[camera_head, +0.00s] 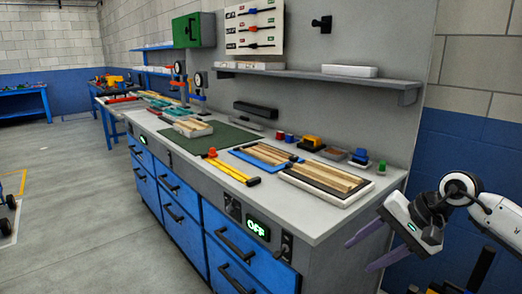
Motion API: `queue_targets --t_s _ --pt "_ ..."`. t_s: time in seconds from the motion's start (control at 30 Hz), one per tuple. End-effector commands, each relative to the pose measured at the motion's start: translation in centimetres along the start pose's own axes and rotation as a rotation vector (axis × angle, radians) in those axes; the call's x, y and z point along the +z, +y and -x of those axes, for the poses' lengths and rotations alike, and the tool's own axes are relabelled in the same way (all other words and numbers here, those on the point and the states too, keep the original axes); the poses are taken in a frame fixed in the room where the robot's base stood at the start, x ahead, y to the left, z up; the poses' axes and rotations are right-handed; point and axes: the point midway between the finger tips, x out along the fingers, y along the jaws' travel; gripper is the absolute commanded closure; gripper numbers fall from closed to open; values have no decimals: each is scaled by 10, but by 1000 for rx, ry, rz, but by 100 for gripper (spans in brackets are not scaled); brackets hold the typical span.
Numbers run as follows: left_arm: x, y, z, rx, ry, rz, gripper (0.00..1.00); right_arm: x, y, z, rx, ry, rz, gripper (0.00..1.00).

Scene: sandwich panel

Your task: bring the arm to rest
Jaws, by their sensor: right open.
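My right gripper (366,250) shows at the lower right, off the near end of the workbench (326,222). Its two dark fingers point left and stand apart, with nothing between them. Its white and black arm comes in from the right edge. The gripper hangs in front of the blue lower wall, clear of the bench top. My left gripper is not in this view.
A framed tray of wooden strips (309,192) lies at the near end of the bench top, beside a blue tray (240,154). A shelf (300,76) and a tool board (254,27) hang behind. Grey floor (85,200) lies open at left.

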Motion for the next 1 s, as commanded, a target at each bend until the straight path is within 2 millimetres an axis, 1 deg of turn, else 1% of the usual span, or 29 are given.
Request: queue_targets --t_s 0.03,0.07,0.1,0.17,0.2,0.27,0.3,0.37,0.4,0.47,0.5,0.57,0.6,0.63,0.67,0.7,0.73,0.77,0.8,0.83,0.87,0.9,0.97,1.0 --pt "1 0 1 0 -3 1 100 34 -10 -28 -70 -100 -92 55" --pt "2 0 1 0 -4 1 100 52 -18 -40 -114 -158 -160 55" --pt "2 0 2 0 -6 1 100 77 -29 -54 -174 -244 -264 55" --pt "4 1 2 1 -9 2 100 117 -46 -72 -261 -392 -456 55" --pt "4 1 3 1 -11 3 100 140 -57 -79 -312 -495 -602 55" --pt "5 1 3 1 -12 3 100 167 -72 -83 -376 -649 -835 55" --pt "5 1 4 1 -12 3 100 180 -79 -85 -408 -752 -1000 55" --pt "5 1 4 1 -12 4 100 193 -87 -84 -443 -905 -1260 55" --pt "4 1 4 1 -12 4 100 197 -89 -84 -459 -1006 -1441 55" --pt "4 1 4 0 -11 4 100 196 -87 -85 -472 -1153 -1723 55" --pt "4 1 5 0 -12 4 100 192 -81 -87 -473 -1248 -1917 55" --pt "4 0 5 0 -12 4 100 184 -65 -94 -466 -1386 -2214 55" --pt "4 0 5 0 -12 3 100 178 -50 -100 -458 -1474 -2416 55" --pt "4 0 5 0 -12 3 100 173 -36 -106 -451 -1537 -2570 55" --pt "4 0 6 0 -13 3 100 169 -20 -112 428 1550 2642 55" --pt "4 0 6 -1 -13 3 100 166 5 -123 363 1416 2479 55" --pt "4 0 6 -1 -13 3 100 165 25 -131 320 1319 2352 55" --pt "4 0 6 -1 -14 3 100 166 47 -139 280 1222 2223 55" --pt "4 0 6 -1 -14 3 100 169 76 -150 240 1107 2061 55" --pt "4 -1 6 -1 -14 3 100 172 97 -157 219 1028 1948 55" --pt "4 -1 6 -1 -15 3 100 178 118 -164 197 956 1838 55" --pt "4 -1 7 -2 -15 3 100 187 144 -172 178 866 1702 55" --pt "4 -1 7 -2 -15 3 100 203 179 -181 157 752 1520 55" --pt "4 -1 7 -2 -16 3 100 214 199 -185 148 686 1412 55"
